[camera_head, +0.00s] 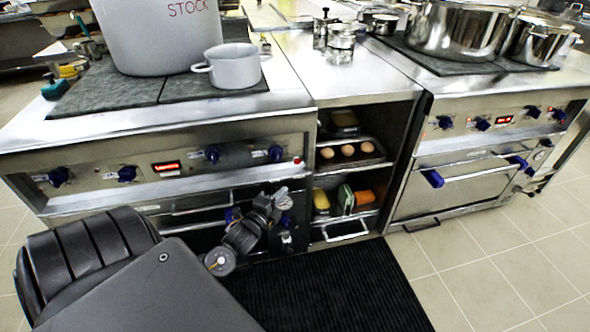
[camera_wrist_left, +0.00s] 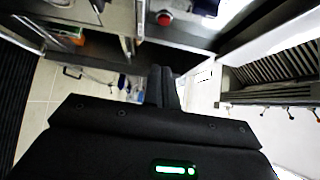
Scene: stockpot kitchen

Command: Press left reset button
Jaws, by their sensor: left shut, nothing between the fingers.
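A small red button (camera_head: 297,160) sits at the right end of the left stove's control panel (camera_head: 230,157), just beside the open shelf unit. A round red button with a dark collar (camera_wrist_left: 165,18) also shows near the top of the left wrist view. My left gripper (camera_wrist_left: 162,84) is shut and empty, its dark fingers together below the red button in that view and apart from it. My right gripper is not in view.
The left stove carries a large stock pot (camera_head: 160,35) and a small grey pot (camera_head: 232,68). Shelves with eggs (camera_head: 347,151) lie to the right. A black mat (camera_head: 330,290) covers the floor.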

